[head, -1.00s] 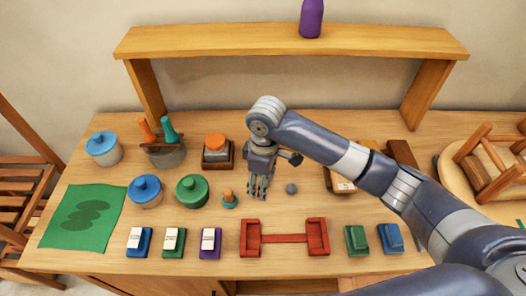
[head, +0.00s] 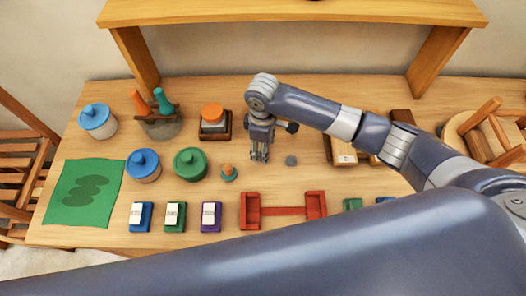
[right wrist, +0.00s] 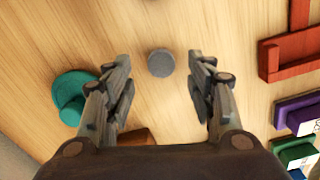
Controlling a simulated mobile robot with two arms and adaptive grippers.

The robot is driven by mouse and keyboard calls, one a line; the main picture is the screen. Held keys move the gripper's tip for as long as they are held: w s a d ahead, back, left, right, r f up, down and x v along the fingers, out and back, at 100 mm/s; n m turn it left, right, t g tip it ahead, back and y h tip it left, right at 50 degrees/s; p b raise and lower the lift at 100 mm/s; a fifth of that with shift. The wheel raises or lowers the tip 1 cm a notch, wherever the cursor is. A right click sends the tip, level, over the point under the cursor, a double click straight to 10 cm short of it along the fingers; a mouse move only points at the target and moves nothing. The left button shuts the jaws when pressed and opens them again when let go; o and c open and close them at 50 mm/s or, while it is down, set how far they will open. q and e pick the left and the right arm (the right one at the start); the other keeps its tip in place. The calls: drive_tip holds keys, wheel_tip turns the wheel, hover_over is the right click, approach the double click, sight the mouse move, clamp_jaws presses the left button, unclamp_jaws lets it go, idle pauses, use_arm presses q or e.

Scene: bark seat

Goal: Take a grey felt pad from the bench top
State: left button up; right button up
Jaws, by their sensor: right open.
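The grey felt pad (head: 291,161) is a small round grey disc lying flat on the wooden bench top (head: 330,185). My right gripper (head: 259,157) points down over the bench, a little left of the pad in the head view. In the right wrist view the grey felt pad (right wrist: 161,63) shows between the two open fingertips (right wrist: 160,58), with bare wood around it. The fingers are apart and hold nothing. The pad lies beyond the fingertips, and I see no contact. My left gripper is in neither view.
A red wooden rack (head: 285,211) lies in front of the pad. A small teal-based knob (head: 228,173) and a green lidded jar (head: 190,163) stand to the left. A wooden box (head: 341,150) is to the right. A raised shelf (head: 290,12) spans the back.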

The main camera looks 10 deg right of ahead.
wheel_tip(320, 180, down, 2)
drive_tip(key=shift+s+f, duration=0.1)
drive_tip(key=shift+s, duration=0.05)
drive_tip(key=shift+f, duration=0.3)
drive_tip(key=shift+c, duration=0.6)
drive_tip(key=c, duration=0.6)
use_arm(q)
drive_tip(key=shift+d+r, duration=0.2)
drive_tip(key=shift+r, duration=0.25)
use_arm(e)
drive_tip(key=shift+c, duration=0.2)
